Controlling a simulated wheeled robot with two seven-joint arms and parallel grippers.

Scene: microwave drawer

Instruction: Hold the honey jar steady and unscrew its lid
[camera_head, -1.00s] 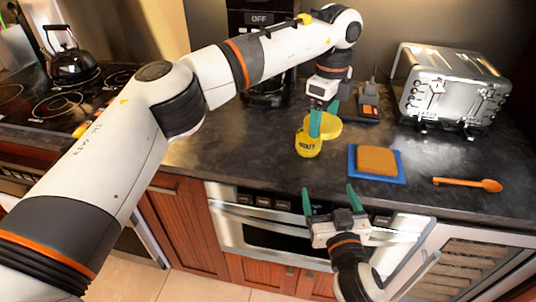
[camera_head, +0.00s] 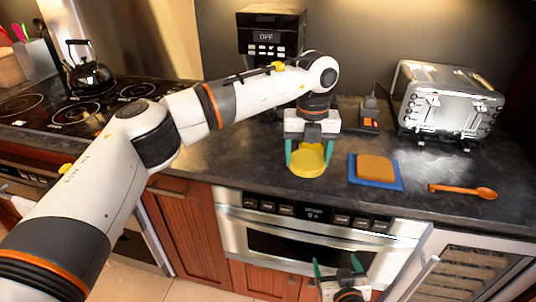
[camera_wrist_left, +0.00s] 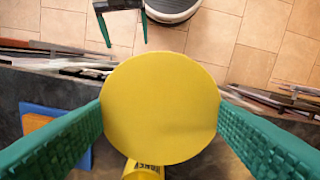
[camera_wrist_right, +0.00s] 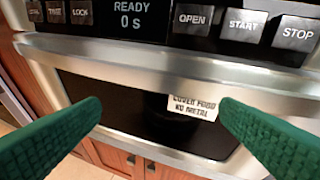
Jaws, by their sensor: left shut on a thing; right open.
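My left gripper (camera_head: 308,153) is shut on a round yellow lid (camera_head: 307,164), with one green finger at each side of its rim. In the left wrist view the lid (camera_wrist_left: 160,108) fills the space between the fingers. The rest of the jar is hidden, and I cannot tell whether jar and lid touch. My right gripper (camera_head: 337,267) is open and empty, low in front of the microwave drawer (camera_head: 300,245).
A brown block on a blue mat (camera_head: 375,182) lies right of the lid, with an orange spoon (camera_head: 462,190) farther right. A toaster (camera_head: 447,100) stands behind them. A coffee machine (camera_head: 270,32) stands behind my left arm. A kettle (camera_head: 88,72) is on the stove.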

